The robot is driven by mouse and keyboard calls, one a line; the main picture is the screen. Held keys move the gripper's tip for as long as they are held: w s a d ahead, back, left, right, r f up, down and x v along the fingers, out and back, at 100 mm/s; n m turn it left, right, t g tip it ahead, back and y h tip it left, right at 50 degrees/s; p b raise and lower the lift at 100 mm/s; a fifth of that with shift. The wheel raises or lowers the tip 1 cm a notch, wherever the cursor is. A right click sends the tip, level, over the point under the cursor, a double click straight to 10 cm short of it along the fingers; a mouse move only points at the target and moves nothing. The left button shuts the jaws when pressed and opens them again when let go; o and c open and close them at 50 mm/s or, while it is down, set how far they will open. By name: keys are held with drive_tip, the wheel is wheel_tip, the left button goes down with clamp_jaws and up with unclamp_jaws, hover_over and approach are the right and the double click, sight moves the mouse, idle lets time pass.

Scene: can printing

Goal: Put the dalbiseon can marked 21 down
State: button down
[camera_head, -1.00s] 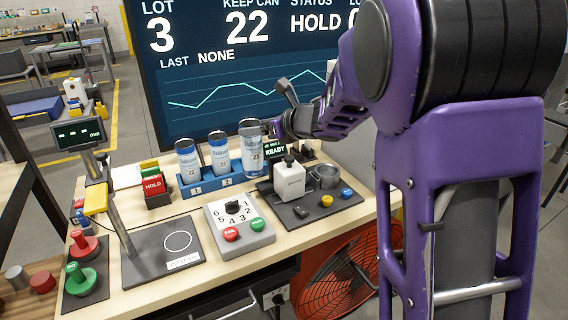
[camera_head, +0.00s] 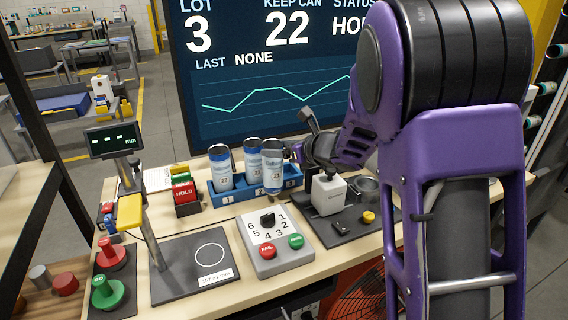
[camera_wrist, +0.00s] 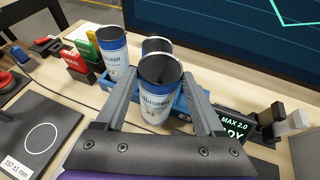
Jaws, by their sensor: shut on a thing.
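Another can (camera_head: 221,170) stands in the rack's left slot, also seen in the wrist view (camera_wrist: 114,52).
A dial box (camera_head: 270,250) with red and green buttons stands in front of the rack. A white bottle-like device (camera_head: 328,196) is on a dark tray to the right. The red HOLD box (camera_head: 185,194) is left of the rack. A gauge plate (camera_head: 180,275) lies front left.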

sight(280, 160)
drive_tip(key=shift+f, duration=1.85)
drive_tip(key=shift+f+b, duration=0.15)
drive_tip(key=shift+b, duration=0.2)
unclamp_jaws()
